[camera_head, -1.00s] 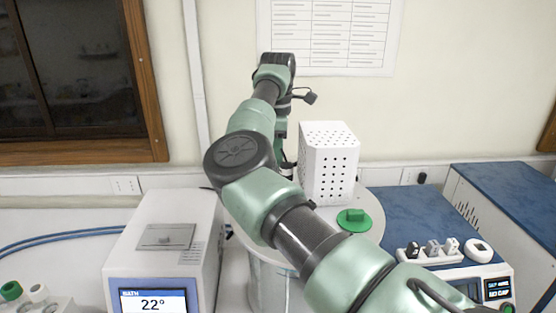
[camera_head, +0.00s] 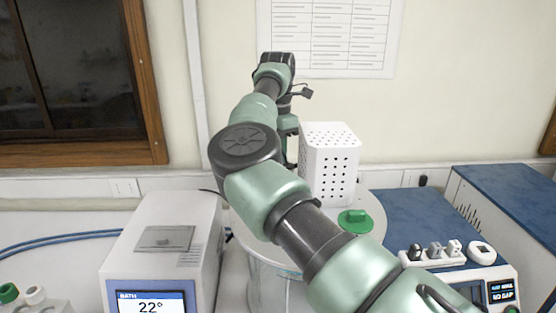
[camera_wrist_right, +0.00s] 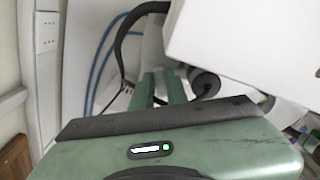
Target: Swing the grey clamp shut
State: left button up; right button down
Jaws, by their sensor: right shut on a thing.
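My right arm crosses the head view from the lower right to the upper middle, and its gripper points down behind the white perforated box (camera_head: 330,160). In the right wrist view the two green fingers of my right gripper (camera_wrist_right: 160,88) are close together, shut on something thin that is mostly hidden. A dark grey rounded piece (camera_wrist_right: 204,83) shows just right of the fingers; it looks like part of the grey clamp, but I cannot tell how far the clamp is swung. The clamp is hidden in the head view. My left gripper is not in view.
A white bath unit (camera_head: 150,265) stands left, and a blue-topped instrument (camera_head: 410,215) right. In the wrist view, a white block (camera_wrist_right: 250,45) is close on the right and blue hoses (camera_wrist_right: 100,60) lie behind.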

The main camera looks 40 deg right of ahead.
jog(key=shift+f, duration=0.15)
jog(key=c, duration=1.7)
grip_release()
jog(key=shift+r, duration=0.2)
jog(key=shift+r, duration=0.35)
notch_tip(320, 180, up, 7)
jog(key=shift+f+b, duration=0.1)
jog(key=shift+b, duration=0.4)
